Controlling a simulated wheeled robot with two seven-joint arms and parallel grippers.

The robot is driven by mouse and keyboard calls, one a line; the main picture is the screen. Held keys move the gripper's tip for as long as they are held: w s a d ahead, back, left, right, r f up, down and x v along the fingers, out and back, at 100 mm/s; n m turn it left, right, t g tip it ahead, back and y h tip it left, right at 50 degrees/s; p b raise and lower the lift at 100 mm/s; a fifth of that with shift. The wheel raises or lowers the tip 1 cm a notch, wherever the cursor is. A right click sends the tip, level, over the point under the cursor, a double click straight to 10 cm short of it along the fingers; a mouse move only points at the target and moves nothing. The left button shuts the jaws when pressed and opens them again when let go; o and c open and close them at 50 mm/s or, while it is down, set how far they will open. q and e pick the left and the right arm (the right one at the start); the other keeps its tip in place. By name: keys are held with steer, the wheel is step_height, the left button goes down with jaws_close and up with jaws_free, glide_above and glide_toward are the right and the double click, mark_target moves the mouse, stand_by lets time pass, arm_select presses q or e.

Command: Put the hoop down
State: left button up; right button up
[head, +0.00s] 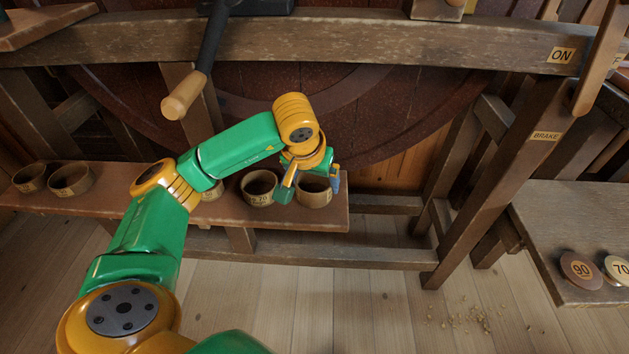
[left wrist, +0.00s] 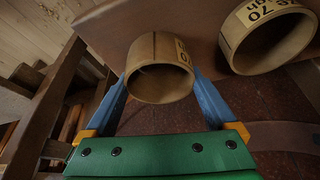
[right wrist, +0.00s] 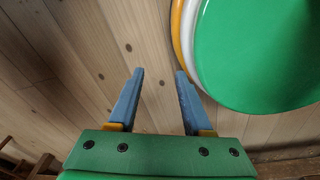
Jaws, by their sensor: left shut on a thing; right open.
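The hoop (head: 314,200) is a short, light-brown wooden ring with a pale label, at the right end of the low shelf (head: 338,217). My left gripper (head: 312,187) is shut on it from above, with one blue finger on each side. In the left wrist view the hoop (left wrist: 158,86) sits between the fingers (left wrist: 160,76), its label partly cut off at its right side. I cannot tell whether its underside touches the shelf. My right gripper (right wrist: 159,75) is open and empty over the plank floor; it does not show in the head view.
Another hoop (head: 259,198) stands close to the left of the held one. A third hoop (head: 211,190) is partly hidden by my arm; others (head: 71,178) stand at the far left. A lever with a wooden handle (head: 186,95) hangs above. Numbered discs (head: 580,268) lie on the right-hand bench.

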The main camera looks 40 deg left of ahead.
arm_select(q)
steer(key=shift+f, duration=0.1)
steer(key=o, duration=1)
arm_select(e)
steer(key=shift+w+f, duration=0.1)
arm_select(q)
steer(key=p+v, duration=0.3)
steer(key=v, duration=0.9)
steer(key=shift+r, duration=0.25)
arm_select(e)
steer(key=r, duration=0.1)
steer(key=s+a+r, duration=0.2)
steer(key=shift+r, duration=0.25)
steer(key=shift+w+d, duration=0.15)
steer(key=shift+d, duration=0.05)
